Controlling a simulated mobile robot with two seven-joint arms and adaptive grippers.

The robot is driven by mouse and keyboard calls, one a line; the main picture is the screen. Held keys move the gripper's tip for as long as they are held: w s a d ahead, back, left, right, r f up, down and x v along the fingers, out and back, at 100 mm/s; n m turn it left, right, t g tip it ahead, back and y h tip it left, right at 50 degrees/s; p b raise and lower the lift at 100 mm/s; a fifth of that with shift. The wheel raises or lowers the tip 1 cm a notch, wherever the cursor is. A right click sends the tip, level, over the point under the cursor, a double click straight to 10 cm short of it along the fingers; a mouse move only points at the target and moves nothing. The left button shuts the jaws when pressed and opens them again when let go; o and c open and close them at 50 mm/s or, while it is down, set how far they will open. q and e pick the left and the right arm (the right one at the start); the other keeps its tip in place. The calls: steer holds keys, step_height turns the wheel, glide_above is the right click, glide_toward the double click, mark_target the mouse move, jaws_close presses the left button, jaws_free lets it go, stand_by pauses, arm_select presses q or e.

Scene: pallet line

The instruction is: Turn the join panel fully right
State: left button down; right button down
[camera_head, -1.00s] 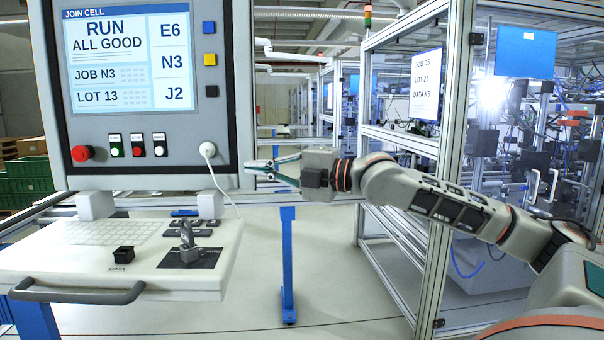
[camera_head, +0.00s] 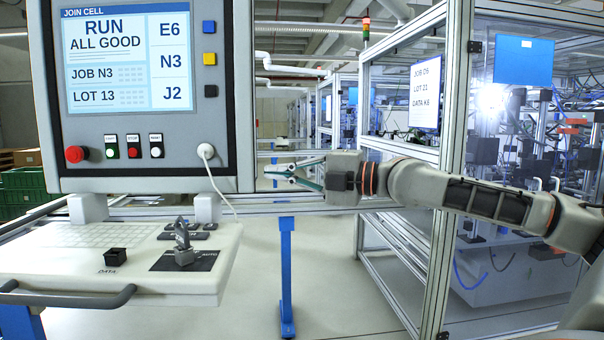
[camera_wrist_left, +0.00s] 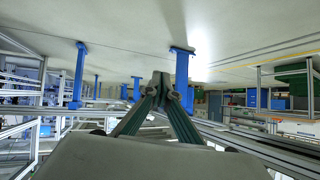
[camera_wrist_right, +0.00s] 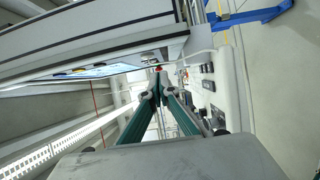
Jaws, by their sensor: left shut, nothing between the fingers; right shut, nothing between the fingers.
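The join panel (camera_head: 140,184) stands at the left of the head view, its screen reading JOIN CELL and RUN ALL GOOD. It faces nearly toward me. A keyboard tray (camera_head: 190,285) with a front handle sits below it. My right gripper (camera_head: 268,171) is shut and empty, just right of the panel's lower right edge, with a small gap in the picture. In the right wrist view, its fingertips (camera_wrist_right: 160,78) are below the panel's long edge (camera_wrist_right: 110,45). My left gripper (camera_wrist_left: 161,80) is shut and empty, outside the head view; the panel is not seen near it.
A white cable (camera_head: 220,185) hangs from a plug on the panel. A framed machine cell with a post (camera_head: 452,130) stands close behind my right arm. A blue stand (camera_head: 287,275) rises from open floor. Green crates (camera_head: 27,190) are at the far left.

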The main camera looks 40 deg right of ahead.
steer(key=b+v, duration=0.1)
steer(key=v, duration=0.1)
steer(key=b+v, duration=0.2)
steer(key=v, duration=0.1)
steer(key=shift+w+d, duration=0.25)
steer(key=shift+d, duration=0.1)
stand_by(0.4)
